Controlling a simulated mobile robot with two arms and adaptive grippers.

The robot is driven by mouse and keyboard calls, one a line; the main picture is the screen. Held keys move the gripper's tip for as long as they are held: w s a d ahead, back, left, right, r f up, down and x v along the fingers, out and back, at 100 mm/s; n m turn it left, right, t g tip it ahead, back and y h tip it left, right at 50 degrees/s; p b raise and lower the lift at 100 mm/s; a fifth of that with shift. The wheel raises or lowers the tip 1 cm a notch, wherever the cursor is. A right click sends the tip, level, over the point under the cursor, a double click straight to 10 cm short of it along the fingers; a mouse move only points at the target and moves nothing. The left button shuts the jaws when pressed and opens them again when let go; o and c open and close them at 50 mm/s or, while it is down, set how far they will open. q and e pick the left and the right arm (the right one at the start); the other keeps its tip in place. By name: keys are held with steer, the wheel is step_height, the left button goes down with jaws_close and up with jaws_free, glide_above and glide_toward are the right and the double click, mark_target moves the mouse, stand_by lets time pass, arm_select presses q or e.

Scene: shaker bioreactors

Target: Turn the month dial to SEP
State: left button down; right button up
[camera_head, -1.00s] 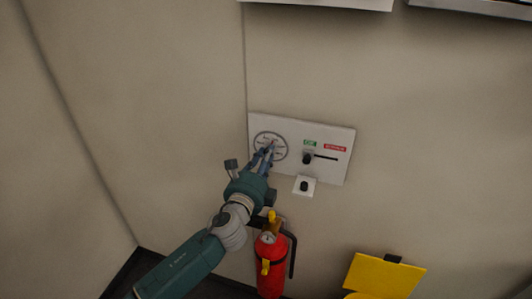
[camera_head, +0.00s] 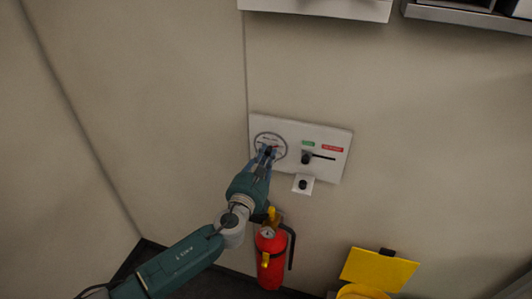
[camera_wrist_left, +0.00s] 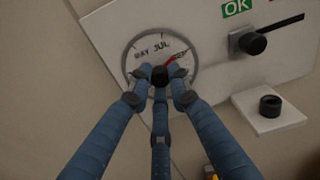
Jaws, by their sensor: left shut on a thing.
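The round month dial (camera_head: 258,139) sits at the left of a white wall panel (camera_head: 332,167). My left gripper (camera_head: 267,152) is at the dial. In the left wrist view its blue fingers (camera_wrist_left: 160,82) are closed around the black centre knob (camera_wrist_left: 159,75). The fingers hide the lower part of the dial. My right gripper is not in view.
Right of the dial is a black slider knob (camera_head: 307,157) with green OK and red labels above its slot. A small white block with a black button (camera_head: 303,184) is below. A red fire extinguisher (camera_head: 270,258) and a yellow object (camera_head: 378,270) stand lower down.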

arm_select(q)
steer(key=shift+r+m, duration=0.1)
steer(key=shift+m, duration=0.6)
steer(key=shift+p, duration=0.3)
steer(key=c, duration=1.6)
jaws_free()
steer(key=v, duration=1.2)
